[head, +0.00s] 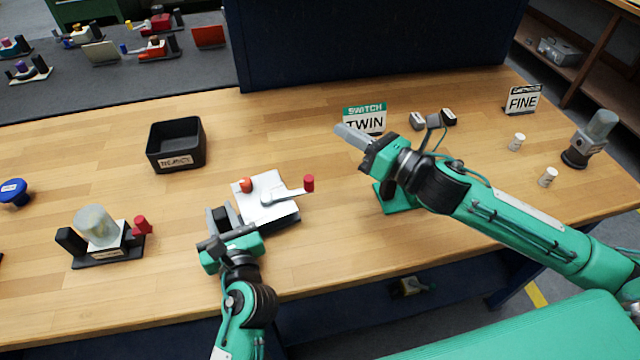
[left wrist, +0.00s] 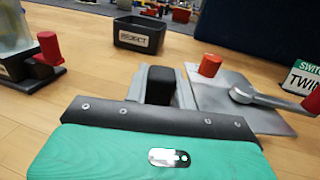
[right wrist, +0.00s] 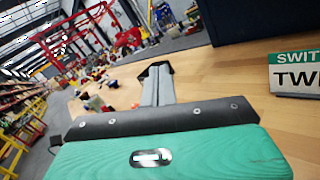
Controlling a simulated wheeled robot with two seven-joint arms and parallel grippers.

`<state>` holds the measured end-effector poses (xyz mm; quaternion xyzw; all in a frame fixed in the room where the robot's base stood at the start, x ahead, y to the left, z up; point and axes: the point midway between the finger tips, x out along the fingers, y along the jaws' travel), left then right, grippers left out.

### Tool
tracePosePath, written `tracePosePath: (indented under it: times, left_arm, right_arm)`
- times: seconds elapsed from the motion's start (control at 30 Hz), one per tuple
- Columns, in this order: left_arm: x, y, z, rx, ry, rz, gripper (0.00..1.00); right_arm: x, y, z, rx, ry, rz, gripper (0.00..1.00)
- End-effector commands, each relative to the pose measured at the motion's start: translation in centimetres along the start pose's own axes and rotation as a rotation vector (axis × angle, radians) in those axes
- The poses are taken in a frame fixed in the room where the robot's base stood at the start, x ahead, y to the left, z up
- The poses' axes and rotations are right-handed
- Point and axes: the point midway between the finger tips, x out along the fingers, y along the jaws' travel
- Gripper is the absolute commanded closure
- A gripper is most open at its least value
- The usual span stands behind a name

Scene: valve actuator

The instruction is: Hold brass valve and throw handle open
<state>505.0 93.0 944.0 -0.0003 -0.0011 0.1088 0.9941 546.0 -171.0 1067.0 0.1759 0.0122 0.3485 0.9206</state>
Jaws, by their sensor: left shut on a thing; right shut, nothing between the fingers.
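The valve with the silver plate (head: 262,192) sits on the bench in front of me; no brass colour shows on it. It has an orange-red knob (head: 245,185) and a silver lever handle (head: 285,193) with a red grip (head: 309,183), pointing right. In the left wrist view the plate (left wrist: 235,108) and lever (left wrist: 268,98) also show. My left gripper (head: 222,217) is shut on the valve's black post (left wrist: 161,85), at the plate's left side. My right gripper (head: 352,136) is shut and empty, raised to the right of the valve, apart from the handle.
A black reject bin (head: 176,146) stands behind left. Another unit with a clear cylinder (head: 96,226) and red grip stands at left. A twin switch sign (head: 364,120) is behind my right gripper. A fine sign (head: 522,100) and small white cylinders are further right.

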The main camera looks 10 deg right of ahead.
Motion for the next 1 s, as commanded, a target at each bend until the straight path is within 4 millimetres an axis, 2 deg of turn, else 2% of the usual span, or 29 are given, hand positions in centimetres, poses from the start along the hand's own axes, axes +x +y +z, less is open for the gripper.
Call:
tracePosePath:
  times: [0.03, 0.23, 0.53, 0.77, 1.0]
  left_arm:
    - [-0.1, 0.0, -0.7, 0.004, 0.012, 0.0, 1.0]
    - [-0.1, 0.0, -0.7, 0.004, 0.012, 0.0, 1.0]
    - [-0.1, 0.0, -0.7, 0.004, 0.012, 0.0, 1.0]
    - [-0.1, 0.0, -0.7, 0.004, 0.012, 0.0, 1.0]
    - [-0.1, 0.0, -0.7, 0.004, 0.012, 0.0, 1.0]
  right_arm:
    - [0.8, 0.3, 0.8, 0.033, -0.001, -0.022, 1.0]
    - [3.3, 1.2, 2.1, 0.174, 0.066, -0.126, 1.0]
    - [4.9, 4.5, 1.4, 0.304, 0.295, -0.251, 1.0]
    - [3.9, 7.8, -0.1, 0.305, 0.544, -0.337, 1.0]
    - [0.5, 10.7, -1.4, 0.198, 0.835, -0.435, 1.0]
